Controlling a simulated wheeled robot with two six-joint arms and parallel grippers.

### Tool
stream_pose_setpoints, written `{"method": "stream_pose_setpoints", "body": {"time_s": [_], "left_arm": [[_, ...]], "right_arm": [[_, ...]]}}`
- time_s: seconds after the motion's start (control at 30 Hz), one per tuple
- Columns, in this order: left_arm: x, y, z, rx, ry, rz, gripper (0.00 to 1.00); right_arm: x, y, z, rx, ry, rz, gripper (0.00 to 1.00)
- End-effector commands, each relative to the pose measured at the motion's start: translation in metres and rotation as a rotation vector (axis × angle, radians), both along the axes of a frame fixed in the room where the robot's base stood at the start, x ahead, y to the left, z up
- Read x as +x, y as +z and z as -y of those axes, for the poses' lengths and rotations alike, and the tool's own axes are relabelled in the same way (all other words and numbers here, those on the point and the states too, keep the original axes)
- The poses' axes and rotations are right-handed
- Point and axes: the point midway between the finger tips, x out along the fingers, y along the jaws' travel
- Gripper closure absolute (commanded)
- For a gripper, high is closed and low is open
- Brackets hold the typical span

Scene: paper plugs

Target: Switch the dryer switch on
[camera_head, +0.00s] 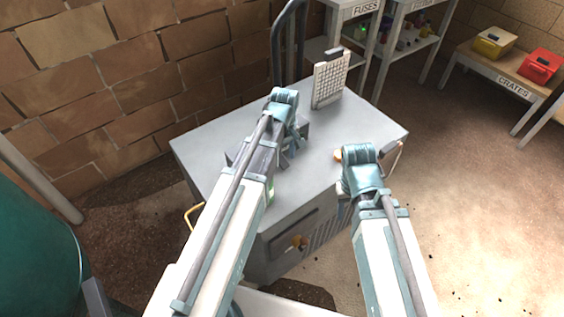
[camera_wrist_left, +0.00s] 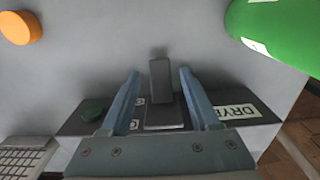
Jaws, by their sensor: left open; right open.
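The dryer switch, a dark grey lever (camera_wrist_left: 161,82), stands between the two blue fingers of my left gripper (camera_wrist_left: 157,85) in the left wrist view. The gripper is open, with a gap on each side of the lever. Behind the lever is a dark switch box with a partly hidden label (camera_wrist_left: 236,112) reading "DRY". In the head view my left gripper (camera_head: 288,155) is low over the grey cabinet top (camera_head: 215,150), and my arm hides most of the switch. My right gripper (camera_head: 346,192) is near the cabinet's right edge; its fingers are mostly hidden.
An orange round knob (camera_wrist_left: 19,28), a green button (camera_wrist_left: 93,110) and a green rounded object (camera_wrist_left: 275,30) are around the switch. A pale grid-like panel (camera_head: 330,80) stands at the cabinet's back. Shelves and a crate bench (camera_head: 500,77) are farther off.

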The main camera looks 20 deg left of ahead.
Motion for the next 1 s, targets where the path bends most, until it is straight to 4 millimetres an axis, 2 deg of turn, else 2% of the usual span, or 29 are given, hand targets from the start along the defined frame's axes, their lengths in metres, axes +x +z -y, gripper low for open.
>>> {"method": "stream_pose_setpoints", "body": {"time_s": [0.47, 0.77, 1.0], "left_arm": [[0.0, -0.02, 0.0, 0.0, 0.0, 0.0, 0.38], [0.0, -0.02, 0.0, 0.0, 0.0, 0.0, 0.38], [0.0, -0.02, 0.0, 0.0, 0.0, 0.0, 0.79]], "right_arm": [[0.0, -0.02, 0.0, 0.0, 0.0, 0.0, 0.5], [0.0, -0.02, 0.0, 0.0, 0.0, 0.0, 0.5], [0.0, -0.02, 0.0, 0.0, 0.0, 0.0, 0.5]]}}
